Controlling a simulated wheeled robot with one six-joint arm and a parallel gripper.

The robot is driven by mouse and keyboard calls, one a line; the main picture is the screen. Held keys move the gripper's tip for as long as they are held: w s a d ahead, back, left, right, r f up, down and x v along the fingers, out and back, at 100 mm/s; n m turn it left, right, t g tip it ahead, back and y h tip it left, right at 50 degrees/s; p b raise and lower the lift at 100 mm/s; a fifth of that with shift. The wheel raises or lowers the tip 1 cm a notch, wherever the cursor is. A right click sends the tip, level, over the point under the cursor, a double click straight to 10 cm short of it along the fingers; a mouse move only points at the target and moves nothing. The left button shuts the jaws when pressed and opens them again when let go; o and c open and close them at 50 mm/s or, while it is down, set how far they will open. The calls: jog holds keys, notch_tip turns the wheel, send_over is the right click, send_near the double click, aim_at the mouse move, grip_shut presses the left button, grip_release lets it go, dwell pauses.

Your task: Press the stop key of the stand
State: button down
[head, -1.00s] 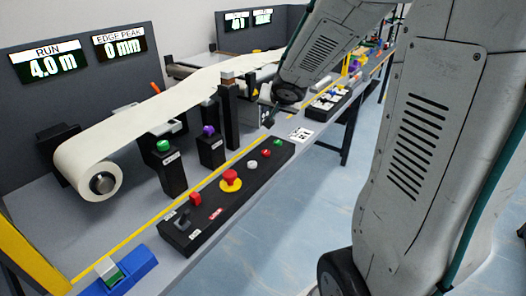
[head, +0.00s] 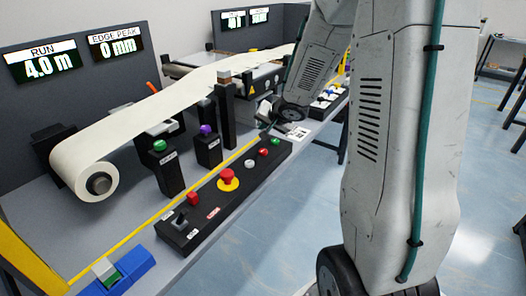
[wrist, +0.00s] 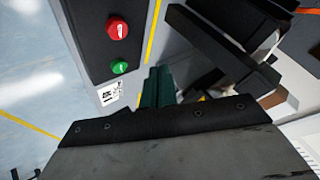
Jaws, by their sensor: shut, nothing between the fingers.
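The stand's black key panel (head: 205,205) runs along the table's front edge. Near its far end are a white key (head: 250,163), a red key (head: 264,153) and a green key (head: 275,142). The red key, with pale lettering too small to read, shows in the wrist view (wrist: 118,28) beside the green key (wrist: 120,66). A red mushroom button (head: 227,177) on a yellow ring sits mid-panel. My gripper (wrist: 157,88) is shut and empty, just beyond the green-key end and apart from the keys. In the head view its tip (head: 268,127) is small and partly hidden by my arm.
Two black posts carry a green button (head: 159,146) and a purple button (head: 206,129) behind the panel. A white web runs from a roll (head: 84,168) over the conveyor. A printed marker (head: 298,133) lies beyond the panel. Floor in front is clear.

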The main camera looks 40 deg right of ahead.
aim_at(264, 152)
jog(key=shift+f, duration=3.3)
jog(key=shift+f, duration=0.4)
jog(key=shift+f, duration=0.45)
jog(key=shift+r, duration=0.9)
jog(key=shift+r, duration=2.5)
